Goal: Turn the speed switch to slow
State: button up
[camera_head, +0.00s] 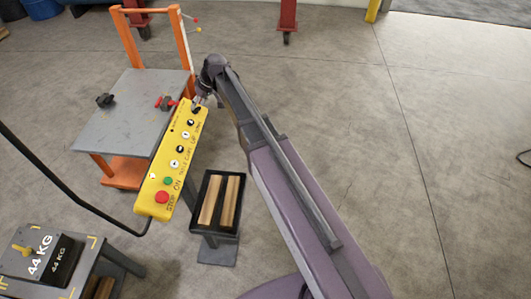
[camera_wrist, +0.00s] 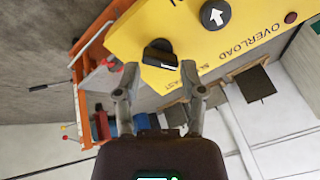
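The yellow control pendant (camera_head: 172,160) hangs tilted in the head view, with a red, a green and several black-and-white buttons. In the wrist view, its yellow face (camera_wrist: 225,55) fills the upper right. The speed switch, a black knob (camera_wrist: 160,53), sits near the pendant's end, with partly hidden lettering beside it. My gripper (camera_wrist: 160,68) is open, with one finger on each side of the knob's near edge; I cannot tell whether they touch it. In the head view, my gripper (camera_head: 201,100) is at the pendant's upper end and partly covers it.
An orange cart with a grey top (camera_head: 133,105) stands behind the pendant. A black tray (camera_head: 196,219) with wooden strips is below right. A 44 kg block (camera_head: 40,258) rests on a table at lower left. A dark bent arm (camera_head: 65,182) supports the pendant. Open floor lies right.

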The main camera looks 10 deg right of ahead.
jog(key=shift+p+v, duration=4.95)
jog(key=shift+v, duration=0.95)
jog(key=s+d+f+m+h+b, duration=0.2)
jog(key=s+d+f+m+b, duration=0.1)
jog(key=s+d+f+b, duration=0.4)
jog(key=s+d+f+m+g+h+b, duration=0.1)
jog(key=s+d+f+m+h+b, duration=0.1)
jog(key=s+d+f+b, duration=0.5)
jog(key=s+f+m+b, duration=0.1)
jog(key=s+f+b, duration=0.3)
jog(key=s+f, duration=0.2)
jog(key=shift+s+d+f+h, duration=0.2)
jog(key=shift+h, duration=0.1)
jog(key=shift+s+d+m+g+h, duration=0.15)
jog(key=shift+s+d+m+h, duration=0.1)
jog(key=shift+s+d, duration=0.4)
jog(key=shift+s+d+m+g+h, duration=0.15)
jog(key=shift+s+d+m, duration=0.15)
jog(key=shift+s, duration=0.6)
